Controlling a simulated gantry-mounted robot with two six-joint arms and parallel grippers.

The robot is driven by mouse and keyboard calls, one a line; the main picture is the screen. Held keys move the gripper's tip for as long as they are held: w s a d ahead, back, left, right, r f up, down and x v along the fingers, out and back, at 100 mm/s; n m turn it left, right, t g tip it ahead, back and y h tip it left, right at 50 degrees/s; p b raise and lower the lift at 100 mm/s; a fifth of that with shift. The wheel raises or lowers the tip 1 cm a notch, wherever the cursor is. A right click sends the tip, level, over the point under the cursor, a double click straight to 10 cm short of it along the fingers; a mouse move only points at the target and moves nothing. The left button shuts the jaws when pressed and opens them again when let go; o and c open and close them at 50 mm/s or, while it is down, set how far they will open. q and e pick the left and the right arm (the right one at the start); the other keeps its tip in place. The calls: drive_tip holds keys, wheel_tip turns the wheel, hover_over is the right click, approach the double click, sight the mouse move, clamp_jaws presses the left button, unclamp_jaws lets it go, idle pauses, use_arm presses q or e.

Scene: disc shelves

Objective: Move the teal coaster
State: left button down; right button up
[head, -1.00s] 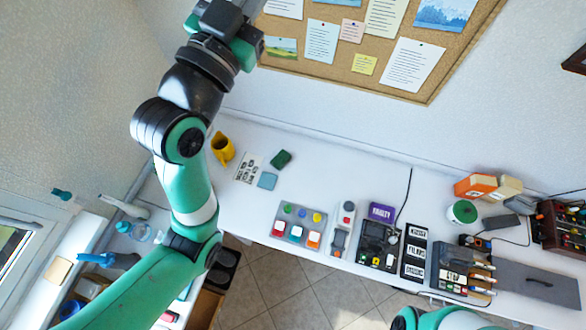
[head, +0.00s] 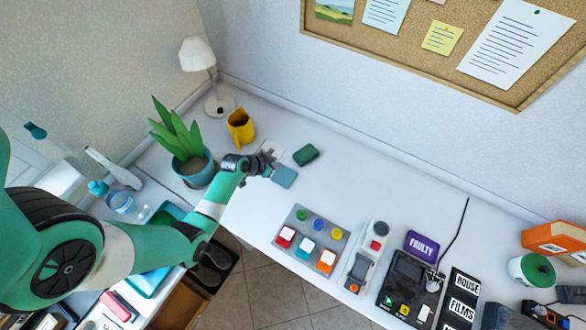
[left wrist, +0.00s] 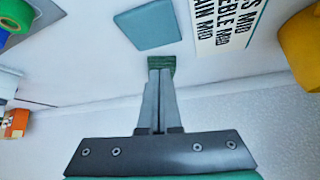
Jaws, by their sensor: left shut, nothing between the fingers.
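The teal coaster (head: 284,176) is a flat blue-teal square lying on the white desk in the head view. It also shows in the left wrist view (left wrist: 147,28), just beyond my fingertips. My left gripper (head: 268,169) is beside the coaster's left edge in the head view, shut and empty. I cannot tell how far the fingertips are above the desk. My right gripper is not in view.
The dark green block (head: 306,155) lies beyond the coaster. A lettered card (left wrist: 225,25), a yellow mug (head: 240,127) and a potted plant (head: 188,150) are nearby. A grey button panel (head: 310,238) stands nearer the front edge. Bare desk lies right of the coaster.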

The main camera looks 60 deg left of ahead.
sight(284, 176)
use_arm(q)
drive_tip(key=b+x, duration=0.5)
drive_tip(key=x, duration=0.4)
drive_tip(key=shift+f+b, duration=0.2)
drive_tip(key=shift+b, duration=0.2)
drive_tip(key=shift+w+a+f, duration=0.1)
drive_tip(key=shift+w+f, duration=0.05)
drive_tip(key=shift+w, duration=0.1)
